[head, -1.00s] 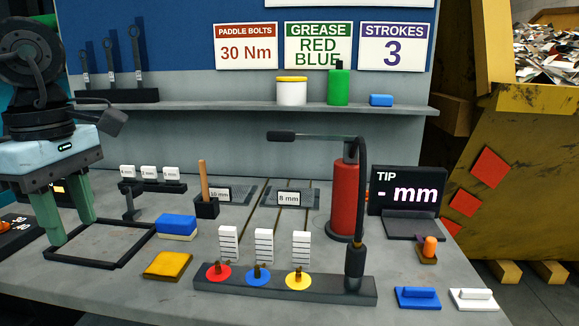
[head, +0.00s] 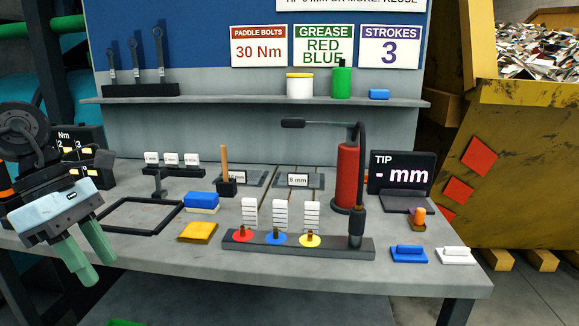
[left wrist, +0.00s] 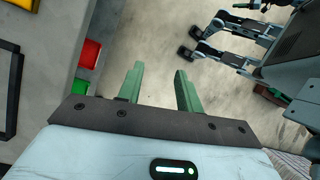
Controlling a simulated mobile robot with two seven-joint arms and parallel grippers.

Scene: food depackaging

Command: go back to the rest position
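My left gripper (head: 97,268) hangs past the left front edge of the workbench (head: 300,268), pointing downward. Its two green fingers are apart with nothing between them. In the left wrist view the open fingers (left wrist: 159,70) are over bare floor, with the bench edge to their left. My right gripper does not show in either view.
A black square frame (head: 137,231), a blue-topped sponge block (head: 201,200) and a yellow pad (head: 198,232) lie on the bench's left part. Red (left wrist: 89,54) and green (left wrist: 81,87) items lie beside the bench edge in the left wrist view. Floor below the gripper is clear.

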